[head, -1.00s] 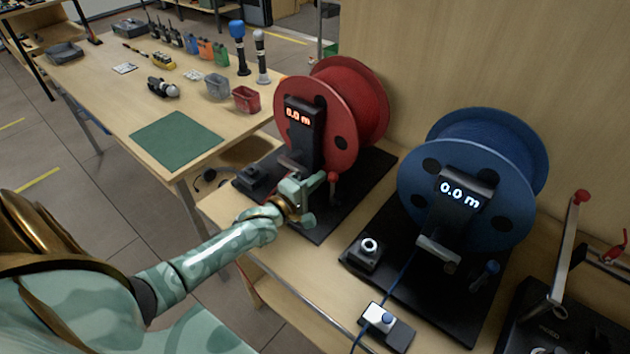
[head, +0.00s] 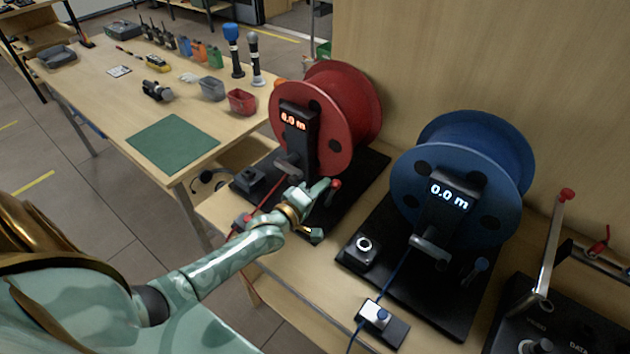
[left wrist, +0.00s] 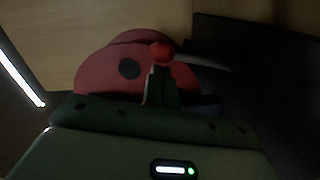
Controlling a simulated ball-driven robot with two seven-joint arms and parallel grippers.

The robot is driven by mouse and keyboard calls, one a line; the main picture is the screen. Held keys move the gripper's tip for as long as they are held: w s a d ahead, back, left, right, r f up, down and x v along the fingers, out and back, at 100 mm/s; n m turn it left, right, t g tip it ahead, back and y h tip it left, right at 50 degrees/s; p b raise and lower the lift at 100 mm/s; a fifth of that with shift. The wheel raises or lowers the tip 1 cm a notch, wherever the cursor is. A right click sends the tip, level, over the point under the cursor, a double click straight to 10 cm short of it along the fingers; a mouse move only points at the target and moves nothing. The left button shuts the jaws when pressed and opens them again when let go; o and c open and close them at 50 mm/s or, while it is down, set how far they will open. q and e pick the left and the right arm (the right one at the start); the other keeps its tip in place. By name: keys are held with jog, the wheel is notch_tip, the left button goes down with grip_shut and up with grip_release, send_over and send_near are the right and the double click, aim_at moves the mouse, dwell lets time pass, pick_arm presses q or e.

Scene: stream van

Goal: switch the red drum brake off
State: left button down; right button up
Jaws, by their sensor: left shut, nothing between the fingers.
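The red drum (head: 350,105) stands on its black base plate (head: 368,180) and its display reads 0.0 m. Its brake lever has a red knob (head: 336,185) and leans right at the drum's lower front. My left gripper (head: 322,188) is shut and empty at the lever, its tip close to the left of the knob. I cannot tell whether they touch. In the left wrist view the red knob (left wrist: 161,52) shows just beyond the finger area, with the red drum (left wrist: 100,75) behind. The lever's lower part is partly hidden. My right gripper is out of view.
A blue drum (head: 465,150) with a 0.0 m display stands to the right. A black box (head: 250,180) sits at the red drum's left front, and a red cable (head: 270,198) runs forward. A switch box (head: 384,322) lies at the bench front.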

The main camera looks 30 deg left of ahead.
aim_at(338, 188)
pick_arm(q)
jog(key=shift+s+d+m+p, duration=0.1)
jog(key=shift+d+m+p, duration=0.35)
jog(key=shift+d+m, duration=0.45)
jog(key=shift+d+f+m, duration=0.2)
jog(key=shift+d+m, duration=0.55)
jog(key=shift+m, duration=0.05)
jog(key=shift+s+d+f+m+p, duration=0.1)
jog(key=shift+d+f+m+p, duration=0.3)
jog(key=shift+d+m, duration=0.5)
jog(key=shift+d+f, duration=0.35)
jog(key=shift+f, duration=0.05)
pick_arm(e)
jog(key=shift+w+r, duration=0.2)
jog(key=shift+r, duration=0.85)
pick_arm(q)
jog(key=shift+s+d+f, duration=0.1)
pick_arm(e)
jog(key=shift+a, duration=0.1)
